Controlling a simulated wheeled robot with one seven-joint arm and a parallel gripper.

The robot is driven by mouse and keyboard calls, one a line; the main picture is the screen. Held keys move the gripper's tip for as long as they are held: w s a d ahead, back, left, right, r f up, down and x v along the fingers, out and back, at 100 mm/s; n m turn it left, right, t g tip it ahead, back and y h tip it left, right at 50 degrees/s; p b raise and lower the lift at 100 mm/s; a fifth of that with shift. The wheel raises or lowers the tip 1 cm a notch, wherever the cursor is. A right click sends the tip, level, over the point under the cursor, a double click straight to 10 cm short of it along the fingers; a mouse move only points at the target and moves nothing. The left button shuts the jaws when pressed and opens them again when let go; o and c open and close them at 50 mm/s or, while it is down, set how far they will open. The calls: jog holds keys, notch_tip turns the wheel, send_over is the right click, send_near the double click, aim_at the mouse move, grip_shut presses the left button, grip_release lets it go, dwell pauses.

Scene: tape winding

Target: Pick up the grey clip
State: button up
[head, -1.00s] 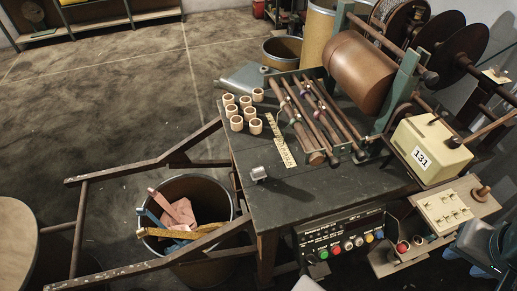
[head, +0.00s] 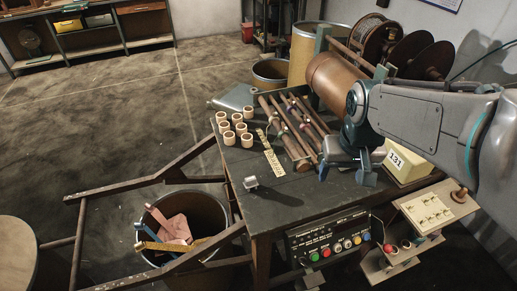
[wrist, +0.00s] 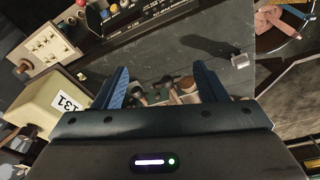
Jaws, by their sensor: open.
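The small grey clip (head: 250,183) lies on the dark worktable (head: 300,200), close to its left front edge. It also shows in the wrist view (wrist: 239,61), near the table edge, to the right of my fingers. My gripper (head: 346,174) is open above the right part of the table, with its fingers pointing down. It is to the right of the clip and well apart from it. In the wrist view the two blue fingers of my gripper (wrist: 163,80) are spread, with nothing held between them.
Wooden rollers (head: 294,128) and a cream box marked 131 (head: 405,166) flank my gripper. A scrap bin (head: 184,222) stands left. The tabletop around the clip is clear.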

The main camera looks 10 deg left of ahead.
jog(key=w+a+n+g+p, duration=0.1)
jog(key=w+a+n+p, duration=0.1)
jog(key=w+a, duration=0.65)
jog(key=n+g+p, duration=0.1)
jog(key=n+p, duration=0.1)
jog(key=n, duration=0.1)
send_over(250, 178)
notch_tip(250, 178, down, 7)
notch_tip(250, 178, down, 7)
jog(key=shift+w+f+p, duration=0.15)
jog(key=shift+f+p, duration=0.05)
jog(key=shift+p, duration=0.15)
jog(key=shift+f+p, duration=1)
jog(key=shift+f, duration=2)
jog(key=c, duration=1.1)
